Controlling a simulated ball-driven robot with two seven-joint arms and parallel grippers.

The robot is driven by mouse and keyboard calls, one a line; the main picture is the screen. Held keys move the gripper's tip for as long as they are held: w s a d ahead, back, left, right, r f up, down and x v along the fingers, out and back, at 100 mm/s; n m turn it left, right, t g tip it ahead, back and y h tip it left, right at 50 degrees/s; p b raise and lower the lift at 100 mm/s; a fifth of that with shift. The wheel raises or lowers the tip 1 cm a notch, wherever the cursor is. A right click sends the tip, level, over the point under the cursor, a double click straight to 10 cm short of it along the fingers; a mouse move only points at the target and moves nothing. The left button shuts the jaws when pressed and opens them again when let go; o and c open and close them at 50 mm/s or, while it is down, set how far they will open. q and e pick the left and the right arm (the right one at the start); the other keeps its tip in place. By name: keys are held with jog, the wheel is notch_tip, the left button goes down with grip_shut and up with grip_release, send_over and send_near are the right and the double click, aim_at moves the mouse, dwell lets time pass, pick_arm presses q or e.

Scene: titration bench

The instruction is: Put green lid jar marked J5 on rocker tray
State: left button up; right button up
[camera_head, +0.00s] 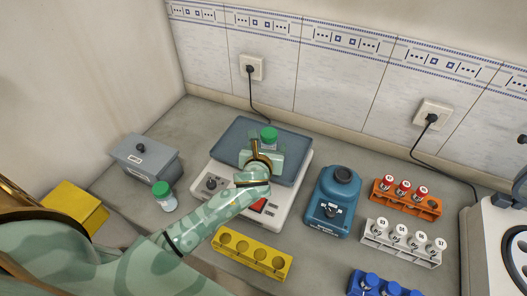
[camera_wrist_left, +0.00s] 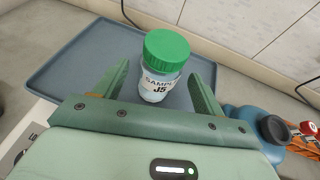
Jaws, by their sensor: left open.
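The green-lidded jar marked J5 (camera_wrist_left: 160,78) stands upright over the blue-grey rocker tray (camera_wrist_left: 72,62) in the left wrist view, and seems to rest on it. Its green lid also shows in the head view (camera_head: 269,134), above the tray (camera_head: 235,140) of the white rocker. My left gripper (camera_head: 266,155) is open, with one finger on each side of the jar; the fingers also show in the left wrist view (camera_wrist_left: 160,88). A gap shows beside the jar. My right gripper is not in view.
Another green-lidded jar (camera_head: 164,197) stands on the bench beside a grey box (camera_head: 146,157). A yellow rack (camera_head: 252,254) lies in front of the rocker. A blue device (camera_head: 331,204) stands to its right, then orange (camera_head: 407,199), white (camera_head: 402,242) and blue (camera_head: 380,286) racks with vials.

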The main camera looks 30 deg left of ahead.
pick_arm(q)
jog(key=p+v, duration=0.1)
jog(key=v, duration=0.6)
dwell(0.8)
